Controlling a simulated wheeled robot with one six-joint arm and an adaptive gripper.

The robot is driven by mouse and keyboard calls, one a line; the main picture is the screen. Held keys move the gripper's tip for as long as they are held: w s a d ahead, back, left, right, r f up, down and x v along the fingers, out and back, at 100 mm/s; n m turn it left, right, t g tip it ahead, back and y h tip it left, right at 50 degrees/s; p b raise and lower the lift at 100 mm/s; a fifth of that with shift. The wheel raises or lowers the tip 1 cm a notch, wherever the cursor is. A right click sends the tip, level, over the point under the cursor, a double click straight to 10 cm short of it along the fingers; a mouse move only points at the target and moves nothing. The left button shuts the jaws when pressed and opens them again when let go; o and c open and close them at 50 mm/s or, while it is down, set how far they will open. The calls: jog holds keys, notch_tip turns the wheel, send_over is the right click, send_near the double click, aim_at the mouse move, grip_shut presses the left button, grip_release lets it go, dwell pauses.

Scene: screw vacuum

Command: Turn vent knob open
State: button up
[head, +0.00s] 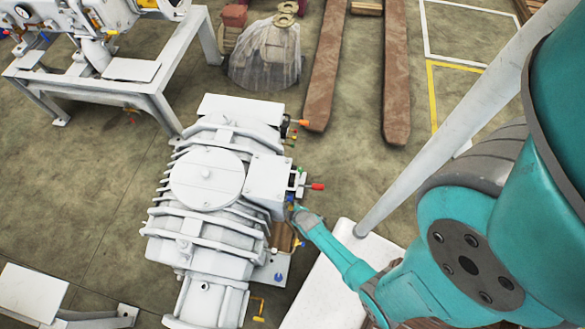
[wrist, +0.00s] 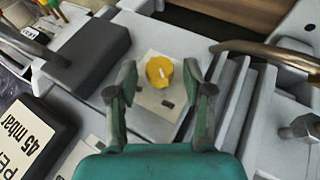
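A yellow round knob (wrist: 160,72) with a pale pointer mark sits on a light square plate (wrist: 155,101) in the wrist view. The pointer mark tilts slightly off the vertical of the picture. My gripper (wrist: 160,73) is open, with one finger on each side of the knob. A gap shows between each finger and the knob. In the head view my gripper (head: 297,211) is at the right side of the white vacuum pump (head: 207,178), below its red-tipped handle (head: 317,187). The knob cannot be made out clearly there.
A dark block (wrist: 88,55) and a "45 mbar" label (wrist: 25,135) lie left of the knob. A metal bar (wrist: 265,50) runs at upper right. An orange-tipped handle (head: 304,123) and a yellow crank (head: 258,308) stick out from the pump.

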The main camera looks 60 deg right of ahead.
grip_shut()
jog(key=shift+s+d, duration=0.1)
jog(key=shift+d, duration=0.05)
jog(key=shift+g+y, duration=0.3)
jog(key=shift+y, duration=0.3)
jog(key=shift+o, duration=1.5)
grip_release()
jog(key=shift+r, duration=0.15)
jog(key=v, duration=1.1)
jog(key=shift+a+r, duration=0.2)
jog(key=shift+r, duration=0.15)
